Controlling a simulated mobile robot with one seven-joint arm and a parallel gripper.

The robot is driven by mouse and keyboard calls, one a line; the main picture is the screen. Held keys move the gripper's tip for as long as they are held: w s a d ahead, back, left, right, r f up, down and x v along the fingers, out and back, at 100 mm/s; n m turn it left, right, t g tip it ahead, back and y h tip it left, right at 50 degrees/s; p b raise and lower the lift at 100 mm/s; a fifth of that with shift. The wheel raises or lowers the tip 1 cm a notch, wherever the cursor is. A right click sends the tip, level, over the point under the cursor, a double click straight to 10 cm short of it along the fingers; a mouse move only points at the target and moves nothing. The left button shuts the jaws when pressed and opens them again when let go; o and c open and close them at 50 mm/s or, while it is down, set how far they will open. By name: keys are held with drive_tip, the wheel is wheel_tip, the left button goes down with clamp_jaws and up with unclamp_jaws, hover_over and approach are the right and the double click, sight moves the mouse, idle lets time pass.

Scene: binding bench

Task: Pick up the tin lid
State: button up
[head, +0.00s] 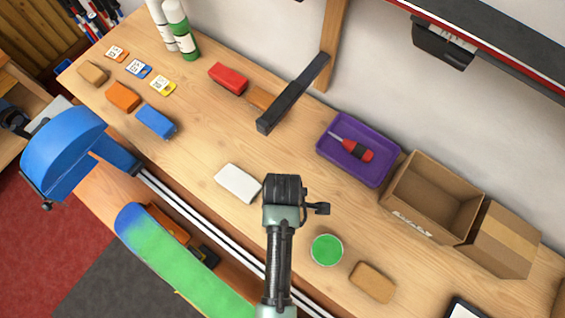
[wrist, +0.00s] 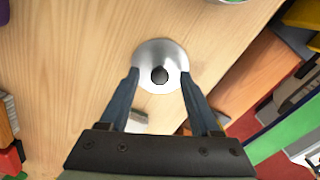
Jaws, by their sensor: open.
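The tin lid (wrist: 148,53) is a round silver disc with a black knob in its middle, lying on the wooden bench in the wrist view. My gripper (wrist: 159,75) is open and empty, its two blue-grey fingers pointing at the lid. The fingertips appear on either side of the lid's near part, with the knob between them. I cannot tell how high they are above it. In the head view my gripper (head: 284,190) is over the middle of the bench. The lid does not show there, seemingly hidden behind my arm.
A green-topped round tin (head: 327,250) and a tan block (head: 372,282) are right of my arm. A white block (head: 238,182) lies to its left. A purple tray (head: 335,157) holding a red-handled tool and an open cardboard box (head: 408,212) stand toward the wall.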

clamp_jaws()
idle(0.4)
